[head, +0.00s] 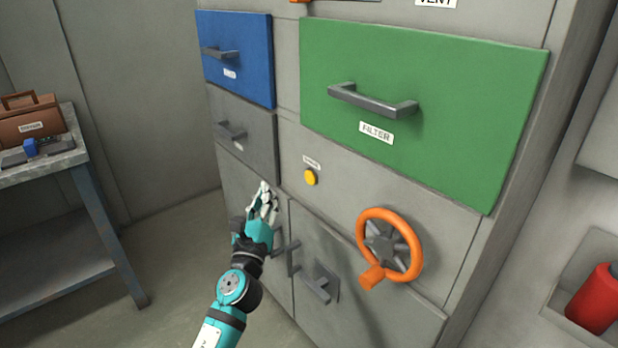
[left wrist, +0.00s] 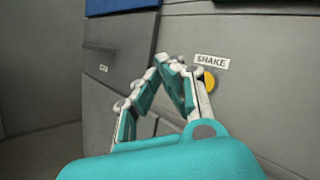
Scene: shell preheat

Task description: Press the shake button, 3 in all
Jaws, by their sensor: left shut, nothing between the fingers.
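The shake button (head: 310,177) is a round yellow button on the grey cabinet front, below a small white label. In the left wrist view the button (left wrist: 209,82) shows under its SHAKE label (left wrist: 212,62), partly covered by a finger. My left gripper (head: 264,190) is shut and empty. In the head view it is left of and a little below the button, apart from it. In the left wrist view the gripper's fingertips (left wrist: 166,62) meet just left of the button. My right gripper is in neither view.
A green FILTER drawer (head: 430,105), a blue drawer (head: 236,70) and a grey drawer (head: 245,130) have protruding handles. An orange handwheel (head: 417,255) sticks out right of the button. A workbench (head: 50,165) with a brown toolbox (head: 30,120) stands at left. A red cylinder (head: 598,300) is at right.

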